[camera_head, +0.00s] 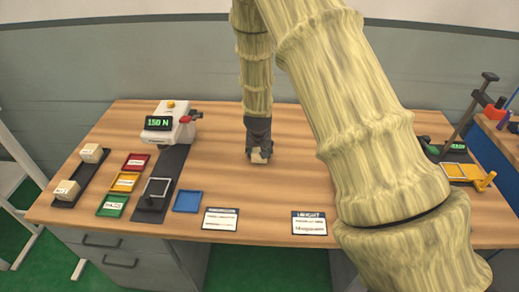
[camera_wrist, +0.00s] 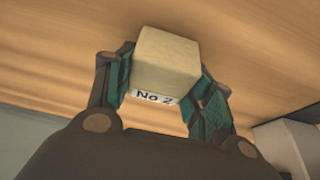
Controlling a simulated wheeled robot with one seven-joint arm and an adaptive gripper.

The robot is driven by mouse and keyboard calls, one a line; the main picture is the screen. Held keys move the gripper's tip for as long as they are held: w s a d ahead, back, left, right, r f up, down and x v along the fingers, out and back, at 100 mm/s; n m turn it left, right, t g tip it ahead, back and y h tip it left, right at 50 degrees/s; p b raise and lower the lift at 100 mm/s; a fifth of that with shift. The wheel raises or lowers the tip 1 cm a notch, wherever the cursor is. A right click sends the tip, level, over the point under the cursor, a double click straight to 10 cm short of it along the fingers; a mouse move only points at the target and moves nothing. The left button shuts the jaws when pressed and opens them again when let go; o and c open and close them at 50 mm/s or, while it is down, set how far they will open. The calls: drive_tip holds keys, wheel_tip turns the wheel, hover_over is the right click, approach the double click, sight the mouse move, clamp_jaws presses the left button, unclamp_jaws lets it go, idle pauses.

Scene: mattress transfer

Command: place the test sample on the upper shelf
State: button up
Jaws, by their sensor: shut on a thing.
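A beige block (camera_wrist: 166,60) with a "No 2" label is between the fingers of my gripper (camera_wrist: 167,72) in the wrist view. The teal-padded fingers are shut on its two sides. In the head view my gripper (camera_head: 259,148) points down over the middle of the wooden table, with the block (camera_head: 260,157) at its tip. I cannot tell whether the block touches the table. Two similar beige blocks, one at the back (camera_head: 91,153) and one at the front (camera_head: 67,190), sit on a black tray at the left. I cannot make out an upper shelf.
A white tester (camera_head: 174,122) reading "150 N" stands at the back left. Red (camera_head: 134,162), yellow (camera_head: 124,182), green (camera_head: 112,206) and blue (camera_head: 187,201) trays lie nearby. Two cards lie along the front edge. My arm hides much of the right side, where another device (camera_head: 460,172) stands.

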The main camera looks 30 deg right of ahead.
drive_tip(key=shift+f, duration=0.2)
drive_tip(key=o, duration=1.1)
drive_tip(key=shift+c, duration=0.2)
